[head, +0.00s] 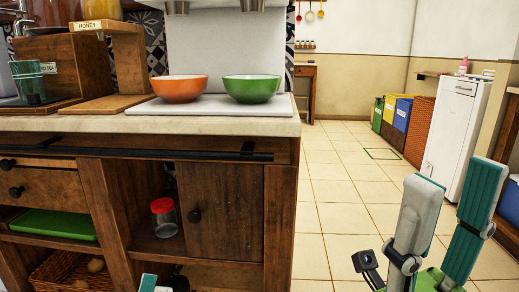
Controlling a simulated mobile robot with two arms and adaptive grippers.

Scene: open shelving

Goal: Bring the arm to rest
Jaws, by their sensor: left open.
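My left arm shows only as a small white-and-teal piece at the bottom edge, left of centre. The dark part beside it is my left gripper (178,282), low in front of the wooden counter; most of it is cut off by the frame, and I see nothing held in it. My right arm stands folded at the lower right, with two upright white-and-teal links and a small black camera-like box beside them. The fingers of my right gripper are not visible.
A wooden counter (200,125) fills the left, bearing an orange bowl (180,89) and a green bowl (251,89). A red-lidded jar (164,218) stands on its open shelf. Coloured bins (396,112) and a white cabinet (460,115) stand at right. Tiled floor between is clear.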

